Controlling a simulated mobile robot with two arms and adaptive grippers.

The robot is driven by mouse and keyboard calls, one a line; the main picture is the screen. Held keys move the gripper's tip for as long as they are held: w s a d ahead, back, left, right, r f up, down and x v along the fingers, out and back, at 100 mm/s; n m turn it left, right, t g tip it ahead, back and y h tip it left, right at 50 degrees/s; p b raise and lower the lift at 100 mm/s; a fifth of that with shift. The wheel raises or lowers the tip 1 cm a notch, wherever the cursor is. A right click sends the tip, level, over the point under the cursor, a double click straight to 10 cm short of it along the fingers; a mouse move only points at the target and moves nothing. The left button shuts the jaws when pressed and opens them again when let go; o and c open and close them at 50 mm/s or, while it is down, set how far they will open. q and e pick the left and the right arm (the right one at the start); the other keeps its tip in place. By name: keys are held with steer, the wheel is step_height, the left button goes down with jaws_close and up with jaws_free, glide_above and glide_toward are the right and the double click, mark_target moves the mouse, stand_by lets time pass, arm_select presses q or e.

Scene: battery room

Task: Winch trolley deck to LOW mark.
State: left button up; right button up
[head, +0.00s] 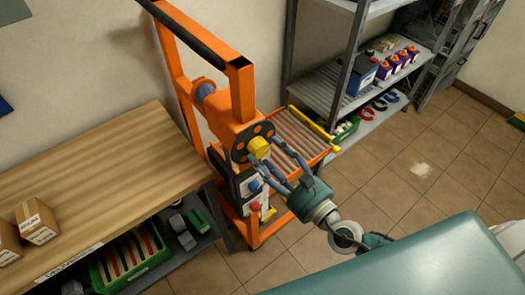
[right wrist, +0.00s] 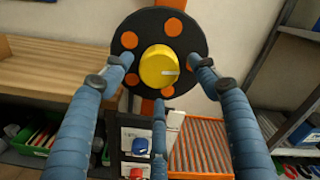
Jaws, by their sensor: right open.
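The orange trolley (head: 244,95) stands beside the workbench. Its winch carries a black disc (head: 240,147) with orange spots and a yellow knob (head: 259,147) at the centre. The knob, with a pale line on its face, also shows in the right wrist view (right wrist: 157,66). My right gripper (head: 268,165) is open in front of the disc. Its blue fingers are spread around the knob, with clear gaps to it; whether they touch the disc I cannot tell. The trolley deck (head: 300,137) has grey rollers and a yellow end bar. I cannot make out a LOW mark. My left gripper is not in view.
A panel with a blue knob (right wrist: 140,146) and a red knob (right wrist: 136,173) sits below the disc. A wooden workbench (head: 95,170) with boxes is at left. Grey shelving (head: 340,90) with batteries stands behind the deck. Tiled floor (head: 410,185) is open at right.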

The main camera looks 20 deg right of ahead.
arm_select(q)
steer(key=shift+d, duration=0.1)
arm_select(e)
steer(key=v, duration=0.9)
steer(key=shift+d, duration=0.1)
